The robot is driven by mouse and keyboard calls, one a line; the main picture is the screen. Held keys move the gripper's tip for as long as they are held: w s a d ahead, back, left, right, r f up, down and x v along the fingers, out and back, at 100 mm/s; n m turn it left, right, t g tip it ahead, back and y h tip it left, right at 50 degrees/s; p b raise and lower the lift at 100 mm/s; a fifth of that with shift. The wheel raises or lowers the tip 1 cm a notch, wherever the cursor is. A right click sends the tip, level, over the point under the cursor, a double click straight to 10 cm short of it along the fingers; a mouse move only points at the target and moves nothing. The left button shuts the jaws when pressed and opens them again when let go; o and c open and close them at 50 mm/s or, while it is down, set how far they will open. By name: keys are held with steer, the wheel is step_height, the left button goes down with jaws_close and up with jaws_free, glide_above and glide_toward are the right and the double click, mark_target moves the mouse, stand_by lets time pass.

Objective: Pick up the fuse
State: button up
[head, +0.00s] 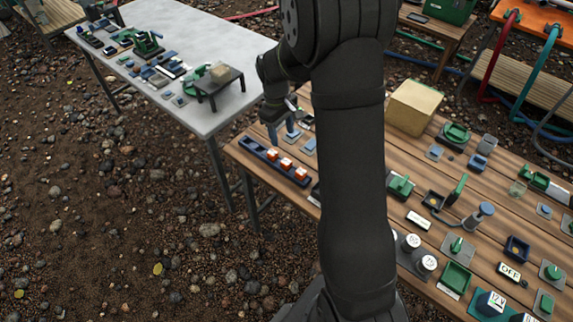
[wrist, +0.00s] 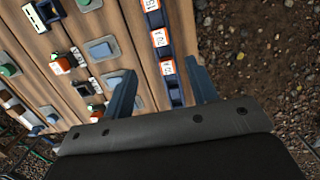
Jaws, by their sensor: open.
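Several orange fuses with white labelled tops stand in a long dark blue rack (head: 250,145) along the left edge of the wooden table; one fuse (head: 272,156) is nearest the rack's empty end. My gripper (head: 281,136) is open, fingers down, at the table's left corner near that end. In the wrist view, my gripper (wrist: 162,68) has its fingertips on either side of the rack (wrist: 173,90), and the end fuse (wrist: 167,68) appears between them. The gap in height is unclear, and nothing is held. My arm hides part of the table in the head view.
A tan block (head: 413,107) stands toward the back of the wooden table (head: 498,140). Several switches, knobs and small trays crowd its right side. A grey table (head: 190,45) with more parts is at the left. Gravel lies beyond the rack's edge.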

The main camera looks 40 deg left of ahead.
mark_target(287, 162)
steer(key=f, duration=0.4)
steer(key=d+f, duration=0.1)
steer(key=f, duration=0.7)
steer(key=shift+d, duration=0.25)
steer(key=c, duration=1)
steer(key=shift+c, duration=0.2)
steer(key=shift+r, duration=0.1)
steer(key=shift+r, duration=0.5)
steer(key=r, duration=0.2)
steer(key=d+r, duration=0.1)
steer(key=shift+w+r, duration=0.25)
steer(key=shift+r, duration=0.1)
steer(key=w+d+r, duration=0.3)
steer(key=d+r, duration=0.3)
steer(key=d, duration=0.4)
steer(key=shift+w, duration=0.3)
steer(key=shift+a+r, duration=0.1)
